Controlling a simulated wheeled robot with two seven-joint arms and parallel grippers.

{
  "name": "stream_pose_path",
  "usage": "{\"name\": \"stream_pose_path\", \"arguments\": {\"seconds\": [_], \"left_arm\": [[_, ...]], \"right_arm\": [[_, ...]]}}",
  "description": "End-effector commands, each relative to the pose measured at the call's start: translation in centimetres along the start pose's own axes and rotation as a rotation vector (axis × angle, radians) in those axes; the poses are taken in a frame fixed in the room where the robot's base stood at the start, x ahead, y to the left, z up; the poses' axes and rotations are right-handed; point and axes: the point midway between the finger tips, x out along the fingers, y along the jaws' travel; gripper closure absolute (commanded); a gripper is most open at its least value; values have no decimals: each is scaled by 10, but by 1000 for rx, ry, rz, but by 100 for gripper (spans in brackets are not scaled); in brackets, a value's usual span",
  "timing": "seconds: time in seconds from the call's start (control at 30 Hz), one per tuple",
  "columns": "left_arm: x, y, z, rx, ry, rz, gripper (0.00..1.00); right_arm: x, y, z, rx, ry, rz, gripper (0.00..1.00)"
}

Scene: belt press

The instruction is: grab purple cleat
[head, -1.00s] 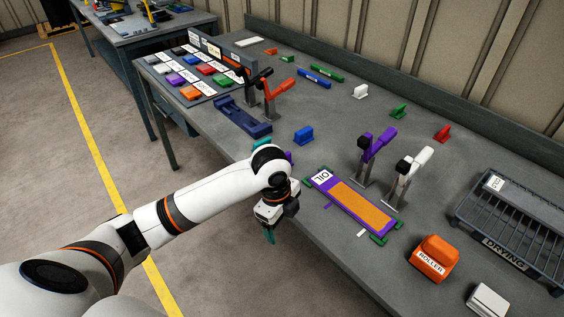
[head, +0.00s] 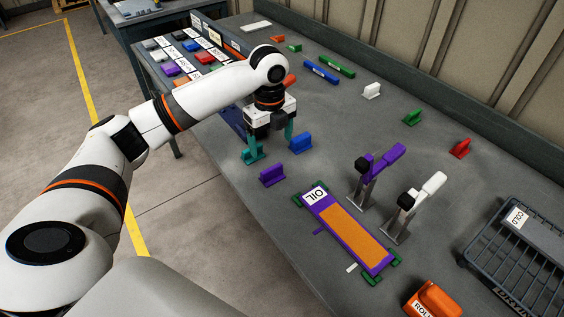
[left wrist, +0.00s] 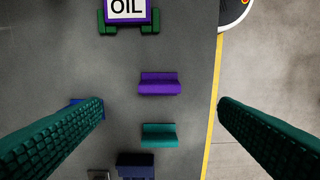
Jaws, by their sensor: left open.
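The purple cleat (head: 272,174) stands on the bench near its front edge, short of the belt's OIL end. In the left wrist view the purple cleat (left wrist: 160,84) lies between the OIL label and a teal cleat (left wrist: 160,135), ahead of the line between the fingertips. My left gripper (head: 269,146) points down over the bench, beyond the purple cleat in the head view. Its teal fingers are wide apart and hold nothing. The teal cleat (head: 254,157) is close to one finger in the head view. My right gripper is not in view.
A blue cleat (head: 301,144) stands near the other finger. The purple-and-orange belt (head: 350,234) lies right of the purple cleat, with purple-handled (head: 379,166) and white-handled (head: 417,202) clamps behind it. Green (head: 412,118) and white (head: 372,91) cleats stand farther back.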

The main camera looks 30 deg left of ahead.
Motion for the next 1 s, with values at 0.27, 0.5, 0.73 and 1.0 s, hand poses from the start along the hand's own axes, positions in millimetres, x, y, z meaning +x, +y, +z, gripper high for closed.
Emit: {"name": "stream_pose_path", "arguments": {"seconds": [0.27,0.5,0.73,1.0], "left_arm": [[43,-1,0,-1,-1,-4,16],[66,1,-1,0,0,-1,16],[94,4,-6,-1,-1,-4,16],[118,4,-6,0,1,-1,16]], "right_arm": [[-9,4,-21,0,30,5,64],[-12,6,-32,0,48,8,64],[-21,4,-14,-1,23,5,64],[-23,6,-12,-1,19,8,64]]}}
